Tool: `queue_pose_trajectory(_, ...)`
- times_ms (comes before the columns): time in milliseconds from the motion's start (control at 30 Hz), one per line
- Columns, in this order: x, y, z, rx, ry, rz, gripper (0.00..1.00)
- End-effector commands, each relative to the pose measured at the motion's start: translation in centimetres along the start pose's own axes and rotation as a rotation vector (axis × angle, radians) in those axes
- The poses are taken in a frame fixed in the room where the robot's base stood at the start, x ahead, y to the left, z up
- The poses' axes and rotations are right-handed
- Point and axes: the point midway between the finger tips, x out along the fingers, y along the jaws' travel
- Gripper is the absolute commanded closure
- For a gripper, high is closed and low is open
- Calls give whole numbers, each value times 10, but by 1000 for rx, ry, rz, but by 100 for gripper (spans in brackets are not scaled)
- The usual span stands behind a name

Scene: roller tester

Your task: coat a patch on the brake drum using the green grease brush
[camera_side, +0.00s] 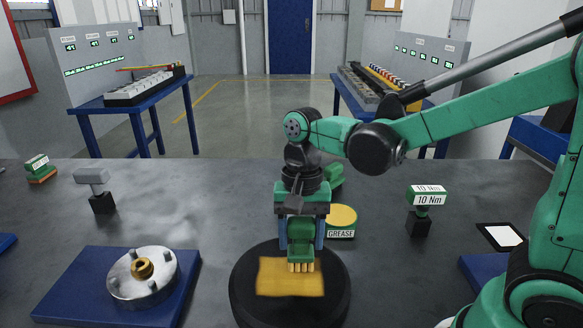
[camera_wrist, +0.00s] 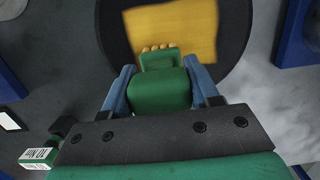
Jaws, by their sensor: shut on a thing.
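The black round brake drum (camera_side: 248,300) stands at the front middle of the table, with a yellow-orange patch (camera_side: 290,284) on its top. The drum (camera_wrist: 112,28) and patch (camera_wrist: 195,25) also show in the wrist view. My gripper (camera_side: 301,238) is shut on the green grease brush (camera_side: 300,254), its blue fingers on both sides of the handle. The brush (camera_wrist: 160,88) points its yellow bristles down at the patch's far edge. The bristles appear to touch the patch or hover just over it. A yellow-topped grease tin (camera_side: 341,231) labelled GREASE stands behind the drum.
A metal hub with a brass centre (camera_side: 142,270) sits on a blue plate (camera_side: 70,290) at left. A grey-headed tool (camera_side: 100,200) stands behind it. A green 10 Nm tool (camera_side: 424,212) stands right of the tin. A white-screened tablet (camera_side: 502,236) lies at right.

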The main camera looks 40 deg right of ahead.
Motion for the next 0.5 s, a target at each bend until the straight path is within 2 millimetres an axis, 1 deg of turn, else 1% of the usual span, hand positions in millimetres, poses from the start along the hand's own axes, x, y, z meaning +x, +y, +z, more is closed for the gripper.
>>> queue_pose_trajectory(333, 3, 1, 0, 0, 0, 0, 100)
queue_pose_trajectory(500, 2, 10, 0, 3, 0, 0, 100)
